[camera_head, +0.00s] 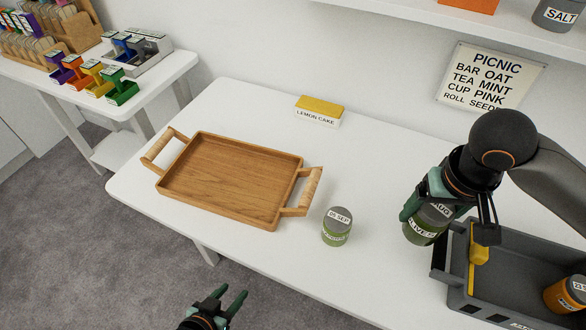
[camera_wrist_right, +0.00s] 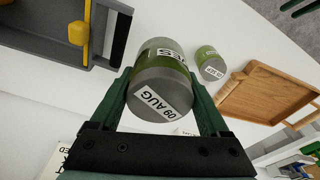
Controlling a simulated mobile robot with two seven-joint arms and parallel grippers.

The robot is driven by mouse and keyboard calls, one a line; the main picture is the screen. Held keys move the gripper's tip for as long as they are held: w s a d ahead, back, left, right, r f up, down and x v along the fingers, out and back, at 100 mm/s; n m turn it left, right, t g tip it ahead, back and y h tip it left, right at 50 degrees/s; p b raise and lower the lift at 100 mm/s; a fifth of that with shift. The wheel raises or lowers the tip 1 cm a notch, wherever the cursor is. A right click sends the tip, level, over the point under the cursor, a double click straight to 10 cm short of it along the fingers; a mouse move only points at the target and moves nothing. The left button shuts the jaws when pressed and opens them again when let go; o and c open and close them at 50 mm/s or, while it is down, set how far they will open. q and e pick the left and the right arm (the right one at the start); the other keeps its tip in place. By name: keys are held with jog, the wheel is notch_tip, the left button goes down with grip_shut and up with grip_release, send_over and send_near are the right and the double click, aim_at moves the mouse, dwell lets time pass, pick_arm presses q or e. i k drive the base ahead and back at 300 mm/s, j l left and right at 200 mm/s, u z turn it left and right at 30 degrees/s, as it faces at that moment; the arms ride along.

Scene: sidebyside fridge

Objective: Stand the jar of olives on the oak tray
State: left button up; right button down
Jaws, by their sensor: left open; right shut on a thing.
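The jar of olives (camera_head: 421,229) is green with a grey lid and an "OLIVES" label. My right gripper (camera_head: 428,208) is shut on it beside the grey crate; in the right wrist view the jar (camera_wrist_right: 160,85) sits between the two fingers, its lid reading "09 AUG". The jar looks slightly tilted in the head view. Whether it touches the table I cannot tell. The oak tray (camera_head: 228,178) lies empty on the white table, left of the jar, and also shows in the right wrist view (camera_wrist_right: 268,92). My left gripper (camera_head: 228,305) is open and empty in front of the table edge.
The grey crate (camera_head: 452,293) holds an orange jar (camera_head: 566,295). A lemon cake box (camera_head: 319,111) stands at the back. The white table (camera_head: 370,165) is clear behind the second jar.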

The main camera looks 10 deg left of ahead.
aim_at(258, 185)
jog(key=j+u, duration=0.5)
jog(key=u, duration=0.15)
jog(key=i+j+u, duration=0.1)
jog(key=j+u, duration=0.25)
jog(key=l, duration=0.1)
